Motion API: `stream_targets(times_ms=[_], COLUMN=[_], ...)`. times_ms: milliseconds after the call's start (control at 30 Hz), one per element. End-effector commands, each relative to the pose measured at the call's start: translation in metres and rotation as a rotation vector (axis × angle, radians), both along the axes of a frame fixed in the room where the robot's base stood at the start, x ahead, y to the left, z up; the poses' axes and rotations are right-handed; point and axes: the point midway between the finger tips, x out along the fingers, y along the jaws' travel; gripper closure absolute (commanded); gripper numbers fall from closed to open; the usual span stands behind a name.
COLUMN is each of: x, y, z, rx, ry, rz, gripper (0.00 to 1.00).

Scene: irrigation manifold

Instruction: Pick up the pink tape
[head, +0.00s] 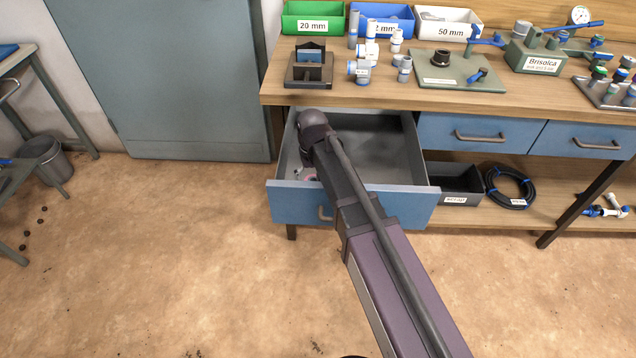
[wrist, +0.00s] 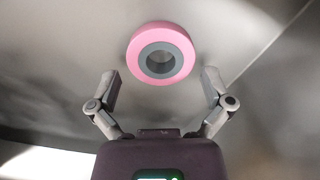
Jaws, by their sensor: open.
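The pink tape (wrist: 135,52) is a pink ring with a grey core, lying on the grey drawer floor in the wrist view. My gripper (wrist: 161,76) is open, with one finger on each side of the near part of the tape and nothing held. I cannot tell whether the fingers touch the drawer floor. In the head view, my arm reaches into the open drawer (head: 395,150) and hides most of what is there. Only a small pinkish bit of the tape (head: 311,178) shows beside my arm.
The drawer's blue front (head: 405,208) and side walls surround my gripper. The workbench top (head: 300,94) overhangs behind, carrying fittings, a small black holder (head: 309,70) and labelled bins. A black crate (head: 455,184) and a coiled hose (head: 510,186) sit on the lower shelf.

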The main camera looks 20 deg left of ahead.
Motion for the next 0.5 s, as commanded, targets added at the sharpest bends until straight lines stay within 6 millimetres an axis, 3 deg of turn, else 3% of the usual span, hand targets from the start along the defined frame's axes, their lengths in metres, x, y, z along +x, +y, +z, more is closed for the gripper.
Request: stream_targets(times_ms=[100, 233, 300, 500], x=[0.0001, 0.0001, 0.0001, 0.0002], y=[-0.0001, -0.0001, -0.0002, -0.0002], z=[0.0, 0.0, 0.0, -0.0001], rx=[0.0, 0.0, 0.0, 0.0], ry=[0.0, 0.0, 0.0, 0.0], rz=[0.0, 0.0, 0.0, 0.0], gripper=[0.0, 0.39, 0.51, 0.52])
